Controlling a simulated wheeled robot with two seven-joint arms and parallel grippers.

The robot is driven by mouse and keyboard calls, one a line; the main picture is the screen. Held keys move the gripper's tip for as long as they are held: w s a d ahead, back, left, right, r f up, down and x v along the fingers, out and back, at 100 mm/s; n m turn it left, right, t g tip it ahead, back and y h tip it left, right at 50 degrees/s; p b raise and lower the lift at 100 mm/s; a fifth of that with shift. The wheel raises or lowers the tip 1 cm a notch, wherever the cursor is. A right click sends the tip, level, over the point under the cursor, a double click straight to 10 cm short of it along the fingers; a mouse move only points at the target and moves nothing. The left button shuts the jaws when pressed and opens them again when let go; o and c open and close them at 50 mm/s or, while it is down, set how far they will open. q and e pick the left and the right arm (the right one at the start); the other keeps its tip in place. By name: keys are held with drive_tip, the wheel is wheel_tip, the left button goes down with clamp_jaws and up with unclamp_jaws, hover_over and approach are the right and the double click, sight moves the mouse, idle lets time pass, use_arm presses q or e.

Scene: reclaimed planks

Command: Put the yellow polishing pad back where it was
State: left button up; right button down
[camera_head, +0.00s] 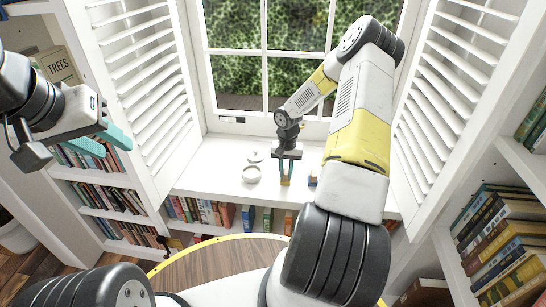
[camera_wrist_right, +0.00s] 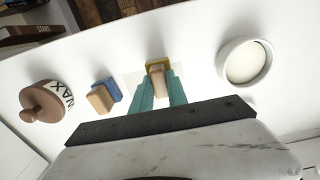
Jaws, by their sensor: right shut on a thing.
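The yellow polishing pad (camera_wrist_right: 153,65) has a wooden grip block. My right gripper (camera_wrist_right: 160,84) is shut on that block, its teal fingers on either side. In the head view the right gripper (camera_head: 286,174) points down over the white window shelf, with the yellow pad (camera_head: 285,182) at its tips. The pad is at or just above the shelf; I cannot tell if it touches. A pale rectangular patch (camera_wrist_right: 133,80) shows on the shelf beside and under the pad. My left gripper (camera_head: 108,139) is open and empty at the upper left, away from the shelf.
A blue pad with a wooden block (camera_wrist_right: 104,93) stands close beside the yellow one. Beyond it is a wax jar (camera_wrist_right: 42,100) with a brown knobbed lid. A white round dish (camera_wrist_right: 245,62) stands on the other side. Shutters (camera_head: 138,80) flank the shelf.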

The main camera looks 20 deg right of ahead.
drive_tip(key=shift+f, duration=0.35)
drive_tip(key=c, duration=1.3)
unclamp_jaws()
